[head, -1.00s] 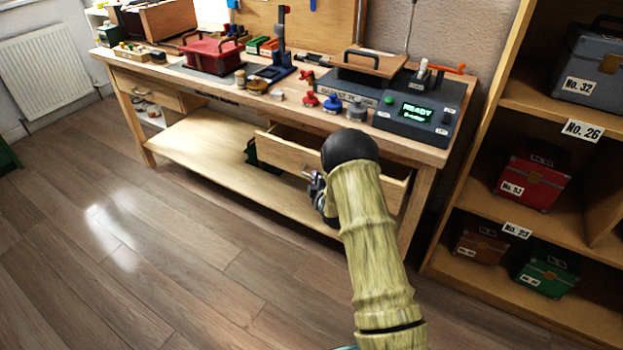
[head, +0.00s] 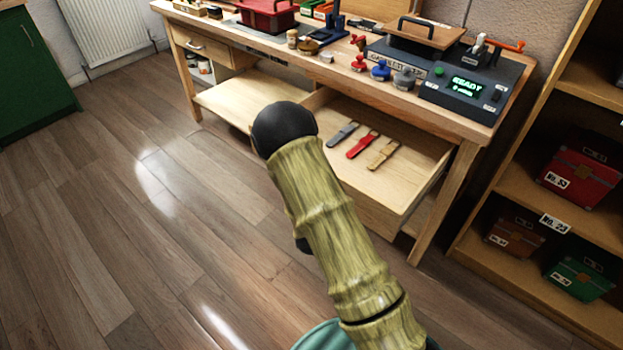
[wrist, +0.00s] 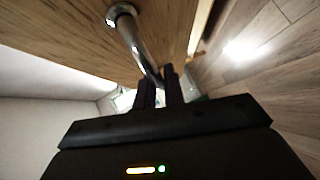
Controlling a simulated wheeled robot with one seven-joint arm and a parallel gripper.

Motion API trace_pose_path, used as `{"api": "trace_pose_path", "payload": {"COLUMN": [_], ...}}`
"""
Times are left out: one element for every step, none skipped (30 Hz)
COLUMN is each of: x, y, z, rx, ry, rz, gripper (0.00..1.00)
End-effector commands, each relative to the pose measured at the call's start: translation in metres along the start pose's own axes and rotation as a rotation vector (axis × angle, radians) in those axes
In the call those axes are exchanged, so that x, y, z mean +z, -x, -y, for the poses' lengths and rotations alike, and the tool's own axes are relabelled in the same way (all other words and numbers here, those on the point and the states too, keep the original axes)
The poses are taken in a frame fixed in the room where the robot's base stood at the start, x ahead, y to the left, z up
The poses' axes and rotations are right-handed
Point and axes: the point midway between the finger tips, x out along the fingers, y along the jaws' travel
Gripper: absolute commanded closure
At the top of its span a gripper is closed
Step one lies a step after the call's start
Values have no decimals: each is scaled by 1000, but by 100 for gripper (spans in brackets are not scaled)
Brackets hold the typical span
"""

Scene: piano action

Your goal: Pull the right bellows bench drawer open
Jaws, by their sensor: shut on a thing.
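The right drawer (head: 385,212) of the wooden bench (head: 440,128) stands well out from under the bench top in the head view. Three flat strips lie inside it: a grey one (head: 343,134), a red one (head: 362,144) and a tan one (head: 382,155). In the wrist view, the drawer's wooden front (wrist: 70,35) carries a curved metal handle (wrist: 132,35). My gripper (wrist: 160,82) is shut on the far end of this handle, its two dark fingers at the bar. In the head view, my arm hides the gripper and the handle.
A shut left drawer (head: 205,45) is at the bench's far end. A lower shelf (head: 240,95) runs under the bench. A shelf unit with cases, including a red case (head: 578,178), stands at right. The wooden floor (head: 130,220) in front is clear.

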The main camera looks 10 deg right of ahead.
Motion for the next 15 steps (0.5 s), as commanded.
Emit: {"api": "trace_pose_path", "payload": {"x": [-3,-3,-4,-5,-6,-6,-6,-6,-6,-6,-6,-6,-6,-6,-6], "y": [2,3,4,5,6,6,7,7,7,7,7,7,7,7,7], "z": [2,3,3,4,4,4,4,4,4,4,4,4,4,4,4], "rx": [-4,-3,-2,-2,-2,-2,-2,-2,-2,-2,-2,-2,-2,-2,-2], "ry": [1,0,0,0,-1,-1,-1,-1,-1,-1,-1,-1,-1,-1,-1], "rz": [0,2,4,4,5,5,6,6,7,7,7,7,7,7,7], "gripper": [100,100,100,100,100,100,100,100,100,100,100,100,100,100,100]}}
